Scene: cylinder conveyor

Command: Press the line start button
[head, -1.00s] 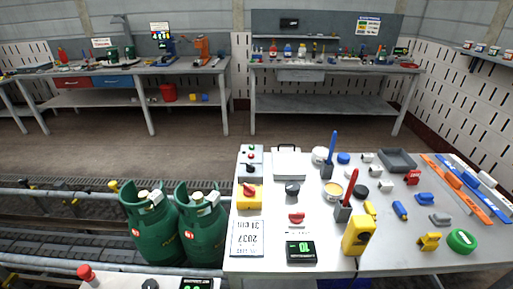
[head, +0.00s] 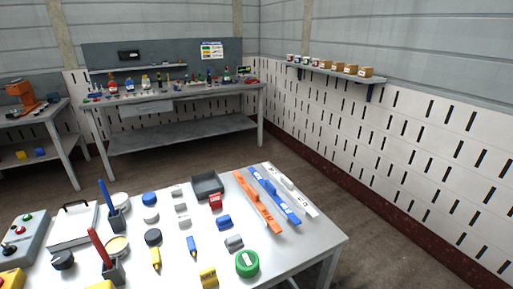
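A grey control box (head: 30,240) sits on the near table at the left edge of the head view. It carries a small green button (head: 27,217), a red button (head: 19,230) and a dark knob. No label naming the line start button is readable. A yellow box (head: 10,280) with a red part is partly cut off at the bottom left corner. Neither of my grippers is in view.
The near table (head: 310,243) holds jars, caps, markers, a dark tray (head: 207,184), a green tape roll (head: 247,263) and orange, blue and white strips. A workbench (head: 190,97) stands behind. A wall shelf (head: 335,74) is at the right. Floor between is clear.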

